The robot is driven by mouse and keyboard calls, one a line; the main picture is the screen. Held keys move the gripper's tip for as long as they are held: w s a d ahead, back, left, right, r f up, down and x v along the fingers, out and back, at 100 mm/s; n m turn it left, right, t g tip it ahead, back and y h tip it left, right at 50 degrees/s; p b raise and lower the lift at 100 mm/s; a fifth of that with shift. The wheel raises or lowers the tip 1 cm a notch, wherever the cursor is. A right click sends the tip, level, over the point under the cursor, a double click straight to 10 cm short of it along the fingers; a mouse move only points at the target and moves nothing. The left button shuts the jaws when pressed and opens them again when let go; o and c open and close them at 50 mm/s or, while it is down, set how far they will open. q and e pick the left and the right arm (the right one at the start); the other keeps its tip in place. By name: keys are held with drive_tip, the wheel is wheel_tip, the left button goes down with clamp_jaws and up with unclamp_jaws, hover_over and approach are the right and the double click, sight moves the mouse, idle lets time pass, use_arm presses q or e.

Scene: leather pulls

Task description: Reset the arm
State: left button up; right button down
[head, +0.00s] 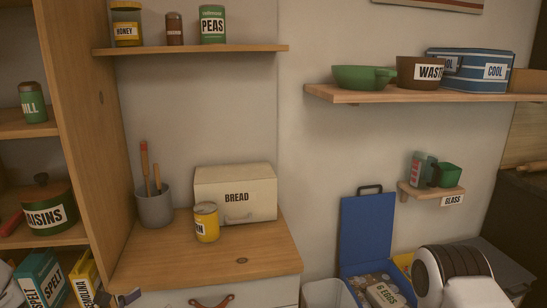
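A white and black rounded arm joint (455,277) at the lower right is mine, part of my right arm. My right gripper is outside the picture. A small grey and dark piece (128,297) at the bottom edge, by the front left corner of the wooden-topped cabinet (165,262), looks like the tip of my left gripper. Too little of it shows to tell open from shut. A brown leather pull (212,301) is on the cabinet's pale front, to the right of that piece.
On the cabinet stand a bread box (236,192), a yellow tin (206,223) and a grey utensil pot (155,208). A blue open case (367,235) with an egg carton (385,295) is near my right arm. Wall shelves (190,49) (400,95) and a left bookcase (85,120) hold containers.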

use_arm(q)
drive_tip(key=s+d+f+m+g+h, duration=0.2)
drive_tip(key=s+d+f+m+g, duration=0.45)
drive_tip(key=s, duration=0.55)
drive_tip(key=s+d+f+m+g+h, duration=0.2)
drive_tip(key=s+d+f+m+g, duration=0.1)
drive_tip(key=s+d+f+g, duration=0.75)
drive_tip(key=s+a+f+m+g+y, duration=0.1)
drive_tip(key=s+a+m+g+y, duration=0.35)
drive_tip(key=s, duration=0.65)
drive_tip(key=s+a+f+m+g+y, duration=0.1)
drive_tip(key=s+a+m+g+y, duration=0.1)
drive_tip(key=s+a+m+y, duration=0.45)
drive_tip(key=w+a+f+m+t, duration=0.2)
drive_tip(key=w+f+m+t, duration=0.2)
drive_tip(key=m+t, duration=0.3)
drive_tip(key=m, duration=0.3)
drive_tip(key=shift+w+a+y, duration=0.25)
drive_tip(key=shift+y, duration=0.05)
